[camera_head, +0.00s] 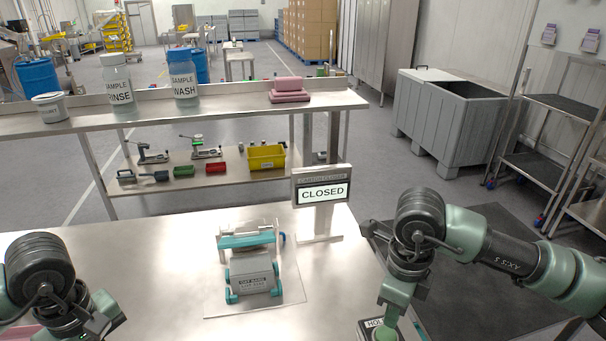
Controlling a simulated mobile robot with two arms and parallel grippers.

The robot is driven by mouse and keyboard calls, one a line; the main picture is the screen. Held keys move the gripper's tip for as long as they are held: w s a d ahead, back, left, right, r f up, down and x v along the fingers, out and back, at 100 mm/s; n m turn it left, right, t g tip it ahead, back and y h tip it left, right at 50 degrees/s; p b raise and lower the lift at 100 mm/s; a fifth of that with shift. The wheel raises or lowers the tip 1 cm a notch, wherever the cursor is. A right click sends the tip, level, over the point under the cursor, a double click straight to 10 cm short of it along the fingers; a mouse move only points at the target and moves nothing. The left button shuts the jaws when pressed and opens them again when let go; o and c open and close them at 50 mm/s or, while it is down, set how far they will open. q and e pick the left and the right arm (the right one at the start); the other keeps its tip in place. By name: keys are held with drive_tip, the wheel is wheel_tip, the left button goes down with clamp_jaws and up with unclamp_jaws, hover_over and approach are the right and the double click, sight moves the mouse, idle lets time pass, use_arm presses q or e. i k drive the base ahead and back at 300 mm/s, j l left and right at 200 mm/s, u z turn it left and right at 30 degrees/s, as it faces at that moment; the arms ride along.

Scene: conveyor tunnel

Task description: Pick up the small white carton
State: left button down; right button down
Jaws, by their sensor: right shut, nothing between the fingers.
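I cannot make out a small white carton for certain. A grey and teal device (251,276) with a printed label on its front stands on a pale plate on the steel table, in the middle.
A steel shelf bench (225,105) behind holds a "SAMPLE RINSE" jar (118,90), a "SAMPLE WASH" bottle (184,85), a white pot (49,108) and pink blocks (289,90). A yellow bin (267,157) sits below. The table (130,250) left of the device is clear.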

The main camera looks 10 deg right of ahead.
sight(245, 284)
drive_tip(key=k, duration=1)
